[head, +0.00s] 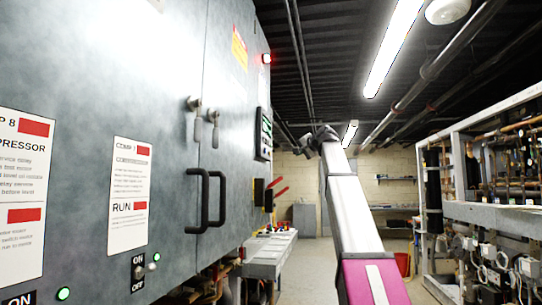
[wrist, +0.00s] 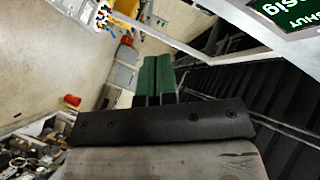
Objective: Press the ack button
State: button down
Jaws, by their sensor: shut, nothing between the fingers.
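I cannot make out which button is the ack button. A low light-grey console (head: 268,252) with small coloured controls on top stands beyond the grey cabinet (head: 165,70). A dark display panel (head: 264,135) is on the cabinet's far part, with red-handled switches (head: 275,188) below it. My gripper (head: 313,140) is raised at the far end of my arm, to the right of the display panel in the picture and apart from it. In the wrist view my gripper's green fingers (wrist: 154,76) are together, with nothing between them.
Black door handles (head: 213,200) stick out from the cabinet. A shelf rack (head: 490,205) with pipes and tools lines the right side. Pipes and lights run overhead. The wrist view shows a red object (wrist: 72,100) on the floor and a green sign (wrist: 290,12).

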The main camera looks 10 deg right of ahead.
aim_at(270, 154)
jog(key=shift+a, duration=0.1)
jog(key=w+a, duration=0.2)
jog(key=a, duration=0.6)
jog(key=shift+w, duration=0.35)
jog(key=shift+a, duration=0.25)
dwell(1.8)
jog(key=shift+w+a, duration=0.15)
jog(key=shift+a, duration=0.15)
jog(key=shift+w+a, duration=0.1)
jog(key=shift+a, duration=0.25)
dwell(0.8)
jog(key=shift+d, duration=0.15)
jog(key=shift+s+d, duration=0.25)
jog(key=shift+d, duration=0.35)
jog(key=shift+d, duration=0.1)
